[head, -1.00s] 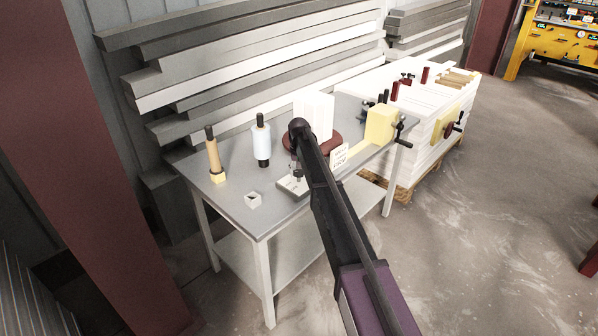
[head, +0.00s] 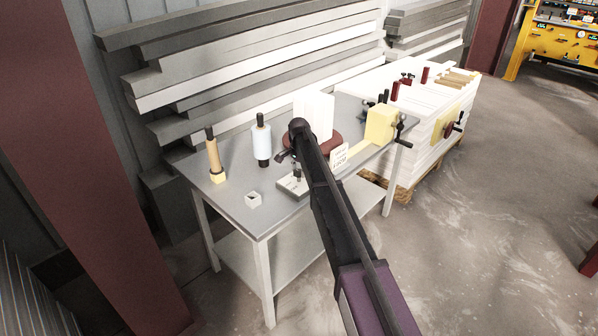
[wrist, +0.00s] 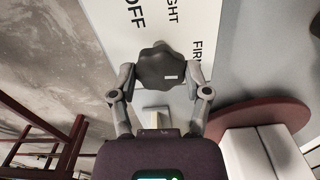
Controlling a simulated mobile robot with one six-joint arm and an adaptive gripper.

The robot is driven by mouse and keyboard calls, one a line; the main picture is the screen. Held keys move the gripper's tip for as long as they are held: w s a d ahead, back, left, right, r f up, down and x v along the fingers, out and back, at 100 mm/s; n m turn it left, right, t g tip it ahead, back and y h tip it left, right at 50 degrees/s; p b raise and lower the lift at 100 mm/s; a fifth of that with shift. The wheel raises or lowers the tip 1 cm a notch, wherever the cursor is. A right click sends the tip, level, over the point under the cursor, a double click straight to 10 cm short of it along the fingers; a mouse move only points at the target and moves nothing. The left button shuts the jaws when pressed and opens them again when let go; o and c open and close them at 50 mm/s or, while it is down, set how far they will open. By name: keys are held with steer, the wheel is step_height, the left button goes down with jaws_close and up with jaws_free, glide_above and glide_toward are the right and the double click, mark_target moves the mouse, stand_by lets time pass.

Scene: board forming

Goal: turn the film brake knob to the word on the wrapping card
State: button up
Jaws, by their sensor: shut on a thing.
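The film brake knob (wrist: 160,62) is dark and lobed, with a short white mark on it, in the wrist view. My gripper (wrist: 163,80) has one finger on each side of the knob and is shut on it. The white brake plate (wrist: 110,25) beneath carries OFF, part of a word ending in GHT, and part of FIRM. I cannot tell which word the mark points at. In the head view the plate (head: 287,189) lies on the table, with my arm partly in front. The wrapping card (head: 339,157) stands just right of my arm; its print is too small to read.
A dark red turntable (head: 328,142) with white boards stands behind the plate. A blue-white film roll (head: 261,143), a tan roll (head: 213,158) and a small grey block (head: 254,199) stand to the left. A yellow block with a crank (head: 381,125) is at the right.

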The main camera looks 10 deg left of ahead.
steer(key=shift+s+m, duration=0.15)
steer(key=shift+m, duration=1.45)
steer(key=o, duration=1.1)
steer(key=shift+o, duration=0.2)
steer(key=shift+n, duration=0.5)
